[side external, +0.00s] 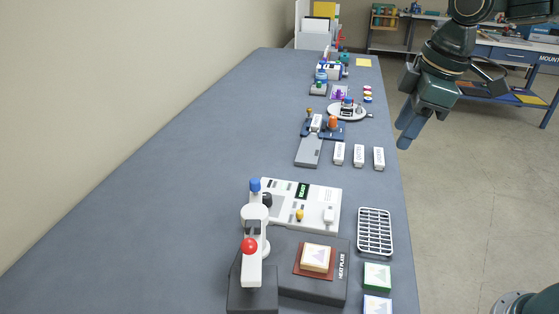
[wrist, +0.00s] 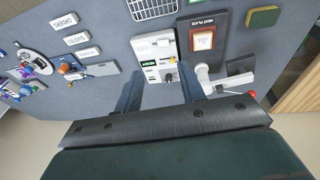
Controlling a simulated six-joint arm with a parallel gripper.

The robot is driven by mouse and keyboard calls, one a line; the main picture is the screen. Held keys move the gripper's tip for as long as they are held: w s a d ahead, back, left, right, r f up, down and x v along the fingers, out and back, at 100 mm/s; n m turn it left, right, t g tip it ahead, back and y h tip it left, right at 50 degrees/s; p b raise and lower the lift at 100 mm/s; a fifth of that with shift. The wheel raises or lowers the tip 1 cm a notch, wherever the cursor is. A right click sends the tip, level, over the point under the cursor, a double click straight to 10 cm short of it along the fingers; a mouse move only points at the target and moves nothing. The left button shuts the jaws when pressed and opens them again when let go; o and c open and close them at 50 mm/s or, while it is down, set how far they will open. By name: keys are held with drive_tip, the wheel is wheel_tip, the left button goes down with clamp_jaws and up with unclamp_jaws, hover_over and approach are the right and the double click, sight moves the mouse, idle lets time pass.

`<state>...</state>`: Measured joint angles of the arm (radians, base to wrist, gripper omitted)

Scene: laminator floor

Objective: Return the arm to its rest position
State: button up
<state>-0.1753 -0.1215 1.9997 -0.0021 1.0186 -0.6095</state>
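My gripper (side external: 406,138) hangs in the air off the right edge of the grey bench (side external: 180,165), tilted downward, with nothing held. In the wrist view my gripper (wrist: 160,85) shows two blue-grey fingers apart, with only bench items visible beyond the gap. The arm's upper links run out of the top right of the side view.
A heat plate (side external: 290,270) with a lever press (side external: 254,245), a white control unit (side external: 315,205) and a white rack (side external: 375,232) stand at the near end. Label blocks (side external: 359,156) lie along the right edge. A blue workbench (side external: 500,52) stands behind. The bench's left side is clear.

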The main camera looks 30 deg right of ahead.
drive_tip(key=s+d+f+m+t, duration=0.1)
drive_tip(key=s+d+m, duration=0.2)
drive_tip(key=s, duration=0.4)
drive_tip(key=s+d+f+m+t, duration=0.1)
drive_tip(key=s+d+m, duration=0.2)
drive_tip(key=s+m, duration=0.3)
drive_tip(key=s, duration=0.2)
drive_tip(key=shift+s+t+h, duration=0.3)
drive_tip(key=shift+t, duration=0.1)
